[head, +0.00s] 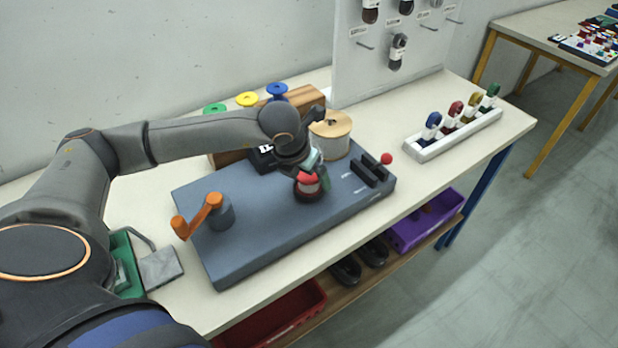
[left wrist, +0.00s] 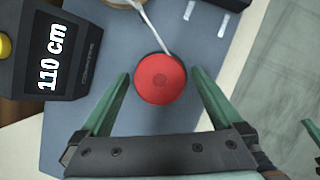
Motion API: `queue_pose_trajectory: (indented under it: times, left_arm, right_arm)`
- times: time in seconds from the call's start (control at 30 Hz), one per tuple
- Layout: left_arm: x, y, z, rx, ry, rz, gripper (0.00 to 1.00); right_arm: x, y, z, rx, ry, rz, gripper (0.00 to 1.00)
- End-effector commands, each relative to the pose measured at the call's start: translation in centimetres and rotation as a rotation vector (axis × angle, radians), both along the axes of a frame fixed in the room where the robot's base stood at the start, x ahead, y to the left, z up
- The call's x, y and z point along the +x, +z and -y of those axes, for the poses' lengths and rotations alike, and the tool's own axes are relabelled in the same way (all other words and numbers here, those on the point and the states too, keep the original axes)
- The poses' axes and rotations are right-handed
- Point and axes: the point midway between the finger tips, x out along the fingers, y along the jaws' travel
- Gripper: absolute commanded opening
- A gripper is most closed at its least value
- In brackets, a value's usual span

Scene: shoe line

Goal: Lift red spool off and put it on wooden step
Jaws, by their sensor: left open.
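The red spool (head: 311,183) sits low on the grey board, with a dark round base under it. In the left wrist view its round red top (left wrist: 160,79) faces the camera. My left gripper (head: 307,168) is above it, partly hiding it in the head view. In the left wrist view the open green fingers (left wrist: 161,82) are on either side of the spool, with gaps visible. The wooden step (head: 310,96) stands behind the board, carrying a green spool (head: 214,108), a yellow spool (head: 247,99) and a blue spool (head: 277,90).
The grey board (head: 260,235) bears an orange crank (head: 200,215) and black slotted blocks (head: 370,171). A large pale spool (head: 331,142) and a "110 cm" display (left wrist: 55,50) stand close by. A white rack (head: 450,137) is at right. Bare table lies between.

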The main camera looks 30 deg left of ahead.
Motion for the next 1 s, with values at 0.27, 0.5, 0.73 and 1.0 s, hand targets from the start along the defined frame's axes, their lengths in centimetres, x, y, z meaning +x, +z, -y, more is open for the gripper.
queue_pose_trajectory:
  times: [0.27, 0.5, 0.73, 1.0]
  left_arm:
    - [0.06, -0.13, 0.02, -0.001, -0.001, 0.001, 0.95]
    - [0.05, -0.10, 0.01, -0.001, 0.000, 0.001, 0.69]
    - [0.06, -0.08, 0.00, 0.000, 0.000, 0.001, 0.43]
    - [0.06, -0.07, 0.00, 0.000, 0.000, 0.001, 0.12]
  right_arm:
    - [-0.03, -0.02, 0.01, 0.000, 0.000, -0.001, 0.00]
    - [-0.04, -0.03, 0.01, 0.000, 0.000, -0.001, 0.00]
    - [-0.06, -0.03, 0.00, -0.001, 0.001, -0.001, 0.00]
    - [-0.06, -0.03, 0.00, -0.001, 0.001, -0.001, 0.00]
